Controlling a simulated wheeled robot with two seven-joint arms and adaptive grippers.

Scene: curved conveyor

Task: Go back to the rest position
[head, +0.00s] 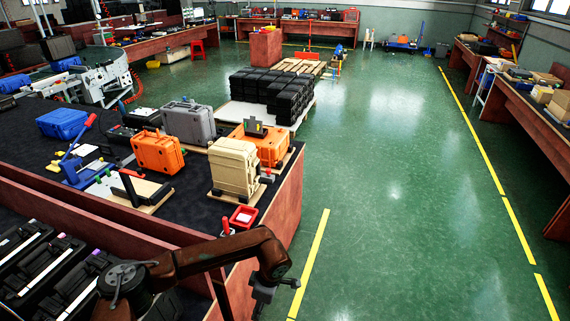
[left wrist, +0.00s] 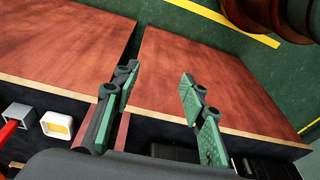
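My left arm reaches in along the bottom of the head view, and its gripper (head: 263,301) hangs at the bottom edge, beside the corner of the red-brown bench (head: 287,205). In the left wrist view my left gripper (left wrist: 158,75) is open, its green-padded fingers wide apart. Nothing is between them; the red-brown panels of the bench (left wrist: 195,65) show beyond. My right gripper is in neither view.
A beige case (head: 233,167), orange cases (head: 158,152) and a grey case (head: 188,123) stand on the bench. Black cases (head: 45,265) lie at lower left. The green floor (head: 390,200) to the right is clear.

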